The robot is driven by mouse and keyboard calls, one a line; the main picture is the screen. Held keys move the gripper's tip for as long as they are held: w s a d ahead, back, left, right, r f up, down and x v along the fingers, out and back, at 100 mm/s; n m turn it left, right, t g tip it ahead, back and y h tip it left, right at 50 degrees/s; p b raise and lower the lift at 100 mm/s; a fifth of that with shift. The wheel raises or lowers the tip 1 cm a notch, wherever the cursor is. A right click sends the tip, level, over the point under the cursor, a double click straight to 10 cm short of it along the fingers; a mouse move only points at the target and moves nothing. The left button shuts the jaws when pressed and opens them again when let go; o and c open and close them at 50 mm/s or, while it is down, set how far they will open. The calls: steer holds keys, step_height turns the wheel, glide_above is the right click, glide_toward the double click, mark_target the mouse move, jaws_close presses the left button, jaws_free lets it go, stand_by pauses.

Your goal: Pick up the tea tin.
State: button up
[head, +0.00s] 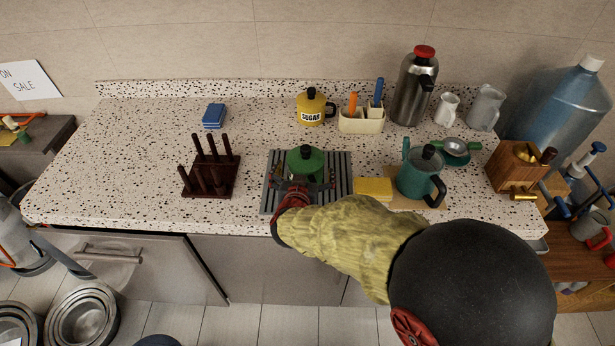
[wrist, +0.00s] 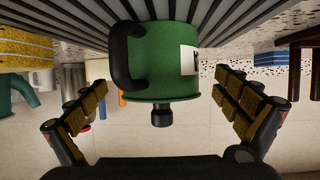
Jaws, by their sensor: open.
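The green tin (head: 306,160), which I take for the tea tin, stands on a grey ribbed tray (head: 343,164) on the speckled counter. It has a black knob on its lid. In the wrist view, which is upside down, the tin (wrist: 165,60) shows a black side handle and part of a white label; the lettering is not readable. My gripper (head: 303,182) is open at the near side of the tin. In the wrist view my gripper (wrist: 160,88) has one padded finger on each side of the tin, with gaps between.
A yellow sponge (head: 373,189) and a teal pot (head: 420,175) stand close on the right. A dark peg rack (head: 210,173) is on the left. Behind are a yellow SUGAR tin (head: 314,108) and a cream holder (head: 361,122). The counter's left part is mostly clear.

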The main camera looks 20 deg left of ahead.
steer(key=shift+x, duration=1.1)
steer(key=c, duration=0.3)
steer(key=shift+r, duration=0.1)
steer(key=c, duration=1.3)
